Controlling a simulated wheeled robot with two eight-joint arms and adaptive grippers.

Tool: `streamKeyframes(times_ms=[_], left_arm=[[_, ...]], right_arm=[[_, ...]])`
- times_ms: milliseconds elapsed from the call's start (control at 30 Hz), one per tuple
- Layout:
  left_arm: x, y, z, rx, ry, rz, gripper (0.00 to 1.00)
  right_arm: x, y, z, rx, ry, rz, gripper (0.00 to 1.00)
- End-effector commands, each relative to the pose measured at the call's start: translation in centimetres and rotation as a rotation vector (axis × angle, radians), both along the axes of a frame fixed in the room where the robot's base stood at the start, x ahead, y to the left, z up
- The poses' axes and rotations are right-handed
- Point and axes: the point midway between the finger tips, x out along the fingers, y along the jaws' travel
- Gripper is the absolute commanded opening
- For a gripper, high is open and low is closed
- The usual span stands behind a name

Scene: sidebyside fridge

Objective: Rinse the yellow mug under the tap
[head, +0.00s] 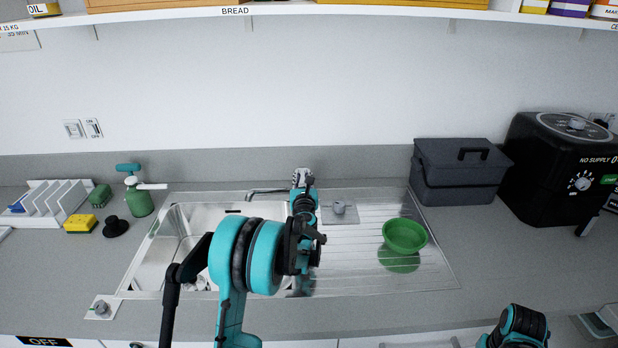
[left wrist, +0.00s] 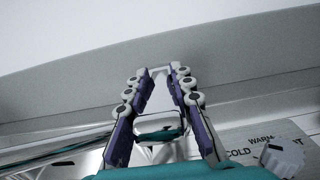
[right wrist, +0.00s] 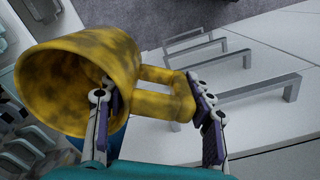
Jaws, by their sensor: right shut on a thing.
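The yellow mug (right wrist: 80,75), mottled with dark smudges, shows only in the right wrist view, its open mouth toward the left. My right gripper (right wrist: 155,110) is shut on it at the handle (right wrist: 165,90). My right arm shows at the lower right of the head view, its gripper out of frame. The tap's spout (head: 262,191) reaches left over the back of the sink (head: 215,215). My left gripper (head: 302,176) is by the tap; in the left wrist view its fingers (left wrist: 163,72) stand apart. The tap knob (head: 338,207) is beside it, with WARM and COLD marks (left wrist: 250,148).
A green bowl (head: 405,235) stands on the drainboard (head: 435,270). A grey box (head: 460,175) and black machine (head: 560,170) stand at right. A green spray bottle (head: 138,200), sponge (head: 80,223) and white rack (head: 60,205) are left. Cabinet handles (right wrist: 250,92) are near the mug.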

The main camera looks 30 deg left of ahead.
Motion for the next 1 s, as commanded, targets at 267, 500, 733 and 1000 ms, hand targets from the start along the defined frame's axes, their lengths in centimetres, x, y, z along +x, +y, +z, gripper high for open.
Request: streamKeyframes(times_ms=[267,500,733,1000], left_arm=[[0.1,0.2,0.6,-0.021,0.031,0.005,0.00],[0.1,0.2,0.8,-0.051,0.080,0.003,0.00],[0.2,0.2,0.7,-0.053,0.091,0.000,0.00],[0.2,0.1,0.7,-0.053,0.090,-0.001,0.45]], right_arm=[[0.0,0.0,0.9,0.000,0.000,0.000,0.04],[0.0,0.0,1.9,0.000,0.000,0.000,0.04],[0.0,0.0,1.9,0.000,0.000,0.000,0.04],[0.0,0.0,1.9,0.000,0.000,0.000,0.04]])
